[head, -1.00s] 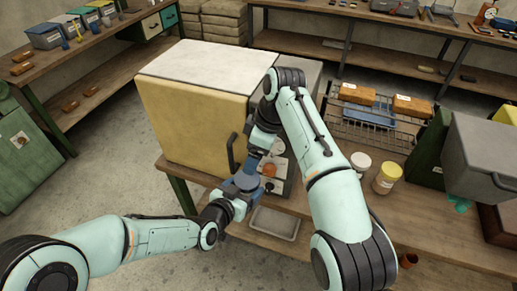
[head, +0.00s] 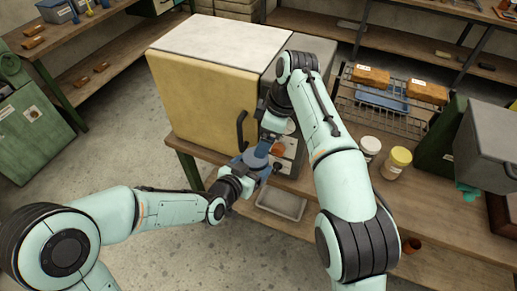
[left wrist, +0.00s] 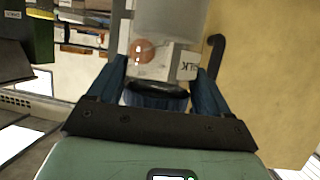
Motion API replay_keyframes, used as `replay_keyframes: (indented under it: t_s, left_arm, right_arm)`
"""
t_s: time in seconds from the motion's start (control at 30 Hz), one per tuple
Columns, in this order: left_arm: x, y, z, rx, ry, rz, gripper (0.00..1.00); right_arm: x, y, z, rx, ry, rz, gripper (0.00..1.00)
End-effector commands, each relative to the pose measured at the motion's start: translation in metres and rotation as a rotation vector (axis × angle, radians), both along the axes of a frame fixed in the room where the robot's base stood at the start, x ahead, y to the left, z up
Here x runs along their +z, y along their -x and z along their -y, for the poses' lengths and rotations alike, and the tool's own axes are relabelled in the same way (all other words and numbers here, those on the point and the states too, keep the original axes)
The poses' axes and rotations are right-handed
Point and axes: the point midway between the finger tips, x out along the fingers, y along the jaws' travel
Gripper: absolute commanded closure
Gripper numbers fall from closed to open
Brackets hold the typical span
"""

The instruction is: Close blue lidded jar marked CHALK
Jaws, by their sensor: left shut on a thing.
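A blue round jar (head: 256,160) is held in front of the yellow cabinet. My right gripper (head: 270,135) points down from above, just over the jar. Whether its fingers touch the jar or hold the lid cannot be told. A pale grey cylinder (left wrist: 168,18) fills the top middle of the left wrist view; what it is is unclear.
The yellow cabinet (head: 200,100) with a dark handle (head: 241,130) stands close behind the grippers. White (head: 370,148) and yellow-lidded (head: 397,161) jars and a wire rack (head: 385,112) stand to the right.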

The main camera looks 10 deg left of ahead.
Motion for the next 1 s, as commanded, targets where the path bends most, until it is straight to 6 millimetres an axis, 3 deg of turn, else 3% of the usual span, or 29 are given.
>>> replay_keyframes:
  t_s: [0.2, 0.4, 0.87, 1.0]
  left_arm:
    - [0.001, 0.0, 0.0, 0.0, 0.0, 0.003, 1.0]
    - [0.001, 0.0, 0.0, 0.0, 0.0, 0.003, 1.0]
    - [0.001, 0.0, 0.0, 0.0, 0.0, 0.003, 1.0]
    - [0.001, 0.0, 0.0, 0.0, 0.0, 0.003, 1.0]
  right_arm:
    - [-0.043, 0.0, -0.012, 0.002, 0.003, -0.004, 0.17]
    - [-0.067, -0.001, -0.019, 0.001, 0.001, -0.002, 0.17]
    - [-0.076, -0.002, -0.021, 0.0, 0.0, 0.0, 0.17]
    - [-0.075, -0.002, -0.021, 0.0, 0.0, 0.0, 0.6]
